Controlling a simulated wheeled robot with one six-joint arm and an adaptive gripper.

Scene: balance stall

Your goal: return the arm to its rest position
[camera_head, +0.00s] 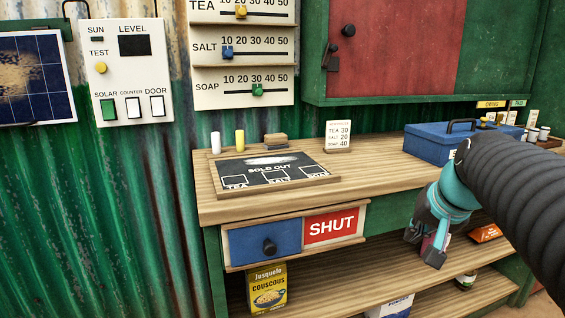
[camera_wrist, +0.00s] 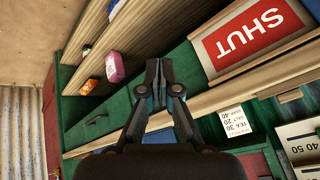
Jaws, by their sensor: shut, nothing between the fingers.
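My arm reaches in from the right side of the head view, over the front of the wooden counter (camera_head: 375,172). My gripper (camera_head: 424,250) hangs in front of the counter's edge, below the blue box. In the wrist view my gripper (camera_wrist: 159,85) shows with its fingertips together and nothing between them. A pink item (camera_wrist: 115,67) on the shelf shows beyond it and apart from it. In the head view a small pink patch shows behind the fingers.
A blue cash box (camera_head: 432,146) stands on the counter near my arm. A blue drawer (camera_head: 262,242) and red SHUT sign (camera_head: 331,225) are on the front. A couscous box (camera_head: 268,288) and orange packet (camera_head: 485,233) stand below. A red cabinet door (camera_head: 400,45) hangs above.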

